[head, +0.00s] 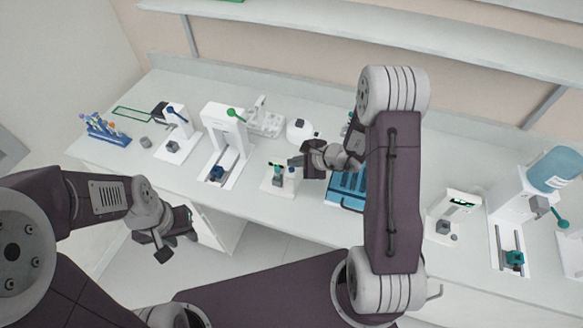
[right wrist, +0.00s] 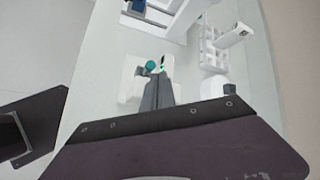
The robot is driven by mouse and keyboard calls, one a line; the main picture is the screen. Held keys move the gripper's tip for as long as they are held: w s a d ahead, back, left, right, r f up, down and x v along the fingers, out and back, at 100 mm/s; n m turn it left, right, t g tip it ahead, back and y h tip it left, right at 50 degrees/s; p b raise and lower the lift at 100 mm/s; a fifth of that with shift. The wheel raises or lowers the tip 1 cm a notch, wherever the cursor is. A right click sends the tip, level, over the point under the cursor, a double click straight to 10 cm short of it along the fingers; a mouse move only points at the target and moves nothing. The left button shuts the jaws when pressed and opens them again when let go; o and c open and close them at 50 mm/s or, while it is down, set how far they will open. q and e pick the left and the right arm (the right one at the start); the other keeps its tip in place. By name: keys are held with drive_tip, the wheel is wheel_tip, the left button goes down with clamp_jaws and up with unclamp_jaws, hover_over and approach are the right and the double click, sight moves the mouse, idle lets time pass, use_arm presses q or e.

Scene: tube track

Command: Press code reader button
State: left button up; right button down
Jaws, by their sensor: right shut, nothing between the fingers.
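A small white device, which looks like the code reader, has a flat base (head: 268,184) near the table's front edge in the head view. Its base also shows in the right wrist view (right wrist: 130,82), with a round teal button (right wrist: 150,67) beside a white upright with a green mark. My right gripper (head: 296,161) is shut and empty, close by the device. In the right wrist view its fingertips (right wrist: 157,82) point at the device and overlap its near part; contact cannot be told. My left gripper (head: 176,248) hangs in front of the table, fingers apart and empty.
A blue rack (head: 346,190) stands right of the device, partly behind my right arm. A white machine (head: 225,135) with a green lever stands to the left. A white display unit (head: 458,203) and a machine with a blue jug (head: 555,170) stand at the right.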

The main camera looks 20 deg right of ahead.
sight(287, 171)
wheel_tip(287, 171, up, 5)
drive_tip(key=p, duration=0.3)
idle(0.4)
idle(0.6)
drive_tip(key=b, duration=0.1)
drive_tip(key=a+b, duration=0.1)
drive_tip(key=w+a+n+b, duration=0.1)
drive_tip(key=b, duration=0.1)
drive_tip(key=shift+a+f+t, duration=0.1)
drive_tip(key=shift+f+t, duration=0.2)
drive_tip(key=s+a+f+n+g+y+b, duration=0.15)
drive_tip(key=s+a+n+g+b, duration=0.25)
drive_tip(key=s+a+n+b, duration=0.4)
drive_tip(key=s+d+f+n+g+h, duration=0.1)
drive_tip(key=s+d+f+n+h, duration=0.1)
drive_tip(key=s+d+n, duration=0.3)
drive_tip(key=s+d+f+n+g+h, duration=0.1)
drive_tip(key=s+d+f+n+h, duration=0.2)
drive_tip(key=s+d+n+h, duration=0.2)
drive_tip(key=shift+s+d+g, duration=0.3)
drive_tip(key=shift+s+d, duration=0.9)
